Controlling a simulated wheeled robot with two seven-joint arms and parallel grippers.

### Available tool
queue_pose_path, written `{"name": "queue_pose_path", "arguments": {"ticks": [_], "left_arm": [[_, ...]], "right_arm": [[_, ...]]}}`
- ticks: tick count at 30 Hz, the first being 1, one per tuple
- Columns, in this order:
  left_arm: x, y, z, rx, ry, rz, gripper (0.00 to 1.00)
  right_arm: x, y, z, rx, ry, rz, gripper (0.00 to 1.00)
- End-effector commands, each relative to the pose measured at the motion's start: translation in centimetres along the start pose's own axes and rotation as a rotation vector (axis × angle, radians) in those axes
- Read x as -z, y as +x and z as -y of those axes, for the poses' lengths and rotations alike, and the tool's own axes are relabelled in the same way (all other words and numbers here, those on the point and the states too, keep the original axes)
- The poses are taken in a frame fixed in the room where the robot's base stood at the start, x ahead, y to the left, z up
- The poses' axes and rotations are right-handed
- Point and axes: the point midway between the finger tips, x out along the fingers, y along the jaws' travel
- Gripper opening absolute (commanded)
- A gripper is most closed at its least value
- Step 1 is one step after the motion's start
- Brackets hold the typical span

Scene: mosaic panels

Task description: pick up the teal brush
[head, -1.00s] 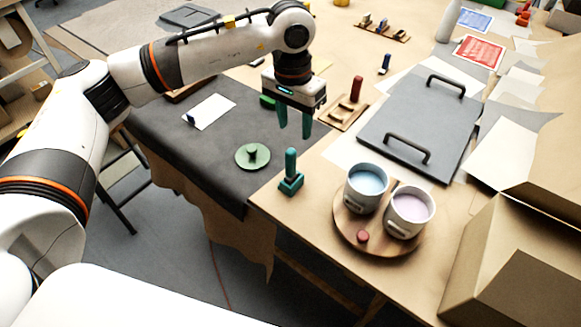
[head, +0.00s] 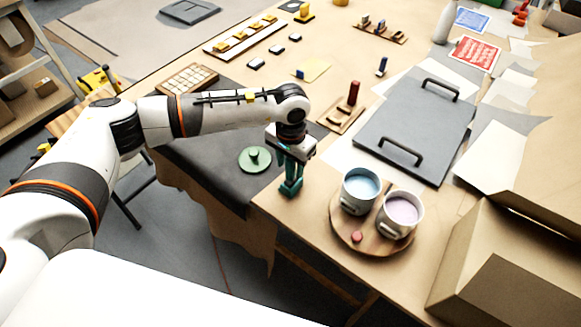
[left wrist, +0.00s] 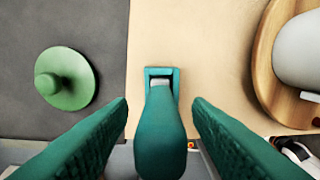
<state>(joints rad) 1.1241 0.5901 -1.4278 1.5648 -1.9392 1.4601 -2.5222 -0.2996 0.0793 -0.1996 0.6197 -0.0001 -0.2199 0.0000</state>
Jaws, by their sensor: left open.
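The teal brush (head: 291,187) stands upright on the tan table near its front edge, just right of the dark mat. In the left wrist view the brush (left wrist: 162,130) shows from above, its handle pointing up toward the camera. My left gripper (head: 293,164) is over the brush, with its teal fingers around the upper handle. In the left wrist view the open fingers (left wrist: 160,108) lie on either side of the handle, with a gap on each side. The head view hides most of the handle behind the gripper. My right gripper is not in view.
A green round lid with a knob (head: 255,159) lies on the dark mat (head: 205,160) to the left. A round wooden tray (head: 345,238) holds a blue paint cup (head: 359,192) and a lilac paint cup (head: 400,215) to the right. A grey board with handles (head: 415,125) lies behind.

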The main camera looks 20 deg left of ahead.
Motion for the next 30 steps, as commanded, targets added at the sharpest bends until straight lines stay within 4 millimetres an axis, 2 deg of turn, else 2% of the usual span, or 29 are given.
{"name": "queue_pose_path", "arguments": {"ticks": [6,12,15,23,26,30], "left_arm": [[0.0,0.1,0.0,0.0,0.0,0.001,0.45],[0.0,0.1,0.0,0.0,-0.001,0.001,0.13],[0.0,0.1,0.0,0.001,-0.001,0.001,0.0],[-0.1,-0.1,0.0,0.001,-0.001,0.002,0.0],[-0.2,-1.0,-0.1,0.001,-0.002,0.006,0.0],[-0.2,-3.5,0.0,0.0,0.0,0.009,0.0]], "right_arm": [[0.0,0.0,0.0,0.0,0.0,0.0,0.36],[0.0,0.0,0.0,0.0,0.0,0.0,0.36],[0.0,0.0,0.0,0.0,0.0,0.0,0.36],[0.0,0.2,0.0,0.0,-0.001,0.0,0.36],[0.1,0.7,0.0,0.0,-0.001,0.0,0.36],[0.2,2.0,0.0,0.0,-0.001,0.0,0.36]]}}
